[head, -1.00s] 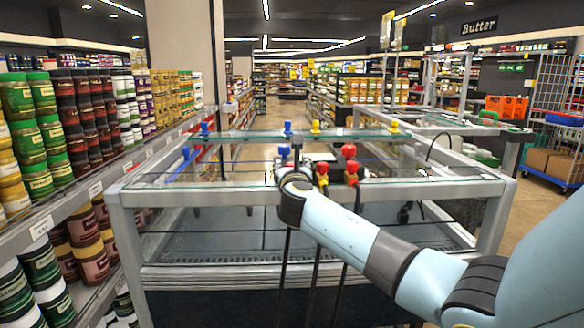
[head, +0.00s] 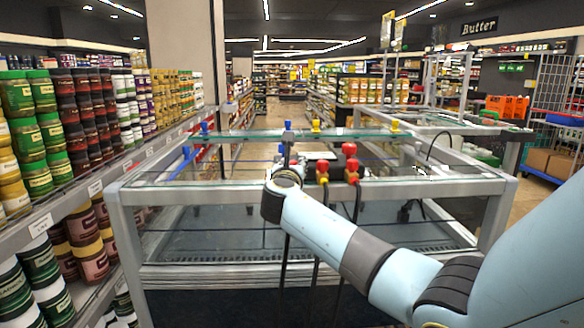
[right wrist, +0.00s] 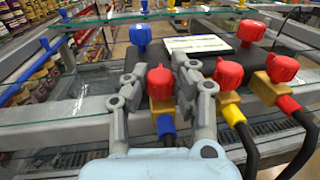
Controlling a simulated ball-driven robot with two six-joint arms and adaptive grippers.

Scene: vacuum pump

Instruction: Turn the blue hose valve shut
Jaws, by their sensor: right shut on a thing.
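The blue hose valve (right wrist: 162,108) has a red knob, a brass body and a blue collar below it, in the right wrist view. My right gripper (right wrist: 161,78) has one finger on each side of this valve and is shut on its red knob. In the head view my right gripper (head: 287,170) shows only partly past my wrist, and the blue hose valve is hidden there. Beside it on the right stand the yellow-collared valve (right wrist: 233,95) and the red-collared valve (right wrist: 284,78), both with red knobs. My left gripper is out of view.
The valves sit above the front rail of a glass-topped freezer case (head: 410,187). A blue knob (right wrist: 140,36) and a dark box with a white label (right wrist: 197,44) are just behind. Black hoses (right wrist: 250,150) hang close on the right. Shelves of jars (head: 85,110) line the left.

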